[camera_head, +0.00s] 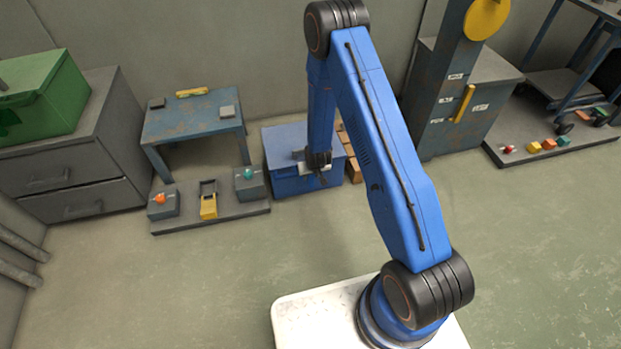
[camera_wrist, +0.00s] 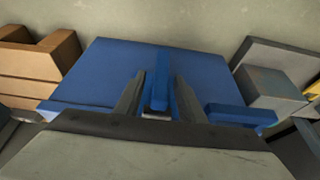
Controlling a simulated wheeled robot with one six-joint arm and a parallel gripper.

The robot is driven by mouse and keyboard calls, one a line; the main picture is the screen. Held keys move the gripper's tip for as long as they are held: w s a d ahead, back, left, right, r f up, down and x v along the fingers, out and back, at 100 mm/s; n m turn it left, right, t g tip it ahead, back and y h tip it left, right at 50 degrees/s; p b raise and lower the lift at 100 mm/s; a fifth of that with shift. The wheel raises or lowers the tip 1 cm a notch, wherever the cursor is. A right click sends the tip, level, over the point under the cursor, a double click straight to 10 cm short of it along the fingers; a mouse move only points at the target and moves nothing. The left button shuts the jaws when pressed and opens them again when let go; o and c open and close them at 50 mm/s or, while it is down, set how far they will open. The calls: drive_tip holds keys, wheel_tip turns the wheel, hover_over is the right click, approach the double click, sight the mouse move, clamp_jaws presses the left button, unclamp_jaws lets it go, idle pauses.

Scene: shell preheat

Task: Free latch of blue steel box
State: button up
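The blue steel box (camera_head: 284,143) stands on the floor near the back wall in the head view, partly hidden by my arm. In the wrist view its blue top (camera_wrist: 105,72) fills the middle. My gripper (camera_head: 320,171) is at the box's front side. In the wrist view my gripper (camera_wrist: 159,80) has its two dark fingers apart, one on each side of a narrow upright blue bar, seemingly the latch (camera_wrist: 160,88). Small gaps show between bar and fingers.
A blue ledge (camera_wrist: 241,115) sticks out beside the gripper. Brown bricks (camera_head: 353,157) stand close to the box. A low panel (camera_head: 225,212) with a yellow lever and coloured knobs lies left of it. A small blue table (camera_head: 193,113) stands behind the panel. The floor in front is clear.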

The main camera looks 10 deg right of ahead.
sight(310, 177)
drive_tip(key=shift+x, duration=1.55)
clamp_jaws()
